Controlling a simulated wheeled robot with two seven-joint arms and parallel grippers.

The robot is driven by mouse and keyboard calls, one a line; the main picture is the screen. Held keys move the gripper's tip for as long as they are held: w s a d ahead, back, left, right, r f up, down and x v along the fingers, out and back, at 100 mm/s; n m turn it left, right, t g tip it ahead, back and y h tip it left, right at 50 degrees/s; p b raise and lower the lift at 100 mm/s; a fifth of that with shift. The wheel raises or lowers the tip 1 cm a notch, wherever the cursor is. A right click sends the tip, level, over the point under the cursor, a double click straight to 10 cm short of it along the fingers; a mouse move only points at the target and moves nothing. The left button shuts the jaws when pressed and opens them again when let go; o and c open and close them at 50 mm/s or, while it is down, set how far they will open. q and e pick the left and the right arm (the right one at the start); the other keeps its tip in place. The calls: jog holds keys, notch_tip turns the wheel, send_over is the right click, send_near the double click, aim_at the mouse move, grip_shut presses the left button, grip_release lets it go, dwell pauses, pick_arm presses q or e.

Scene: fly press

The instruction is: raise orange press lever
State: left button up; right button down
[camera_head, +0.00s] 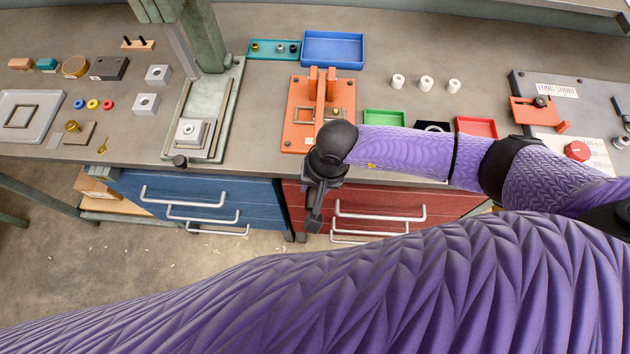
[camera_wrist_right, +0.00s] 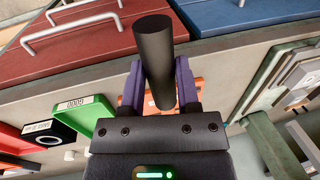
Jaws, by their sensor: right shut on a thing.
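The orange press (camera_head: 293,140) stands near the bench's front edge in the head view, with two upright orange posts. My right gripper (camera_head: 320,182) is in front of it, over the bench edge, partly hidden by my dark wrist. In the right wrist view my right gripper (camera_wrist_right: 160,88) has its purple fingers on both sides of a black cylindrical lever handle (camera_wrist_right: 153,45), shut on it. A bit of orange shows behind the handle. The lever's link to the press is hidden. My left gripper is not in view.
A green press frame (camera_head: 225,120) stands to the left. A blue tray (camera_head: 333,48), green tray (camera_head: 384,118) and red tray (camera_head: 476,126) are near the orange press. Blue drawers (camera_head: 190,200) and red drawers (camera_head: 380,205) with protruding handles are below the bench edge.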

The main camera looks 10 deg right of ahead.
dwell(0.6)
jog(key=shift+w+r, duration=0.1)
jog(key=shift+r, duration=0.45)
jog(key=r+g, duration=0.1)
jog(key=r, duration=0.2)
jog(key=w+r+g+y, duration=0.1)
jog(key=r, duration=0.1)
jog(key=shift+w+d+r+g, duration=0.1)
jog(key=shift+d+r+g, duration=0.1)
jog(key=shift+r+g, duration=0.1)
jog(key=w+d+r+g+y+b, duration=0.1)
jog(key=w+r+g+b, duration=0.3)
jog(key=r, duration=0.5)
jog(key=shift+d+m+b, duration=0.25)
jog(key=shift+m+b, duration=0.15)
jog(key=shift+b, duration=0.3)
jog(key=shift+w+r, duration=0.1)
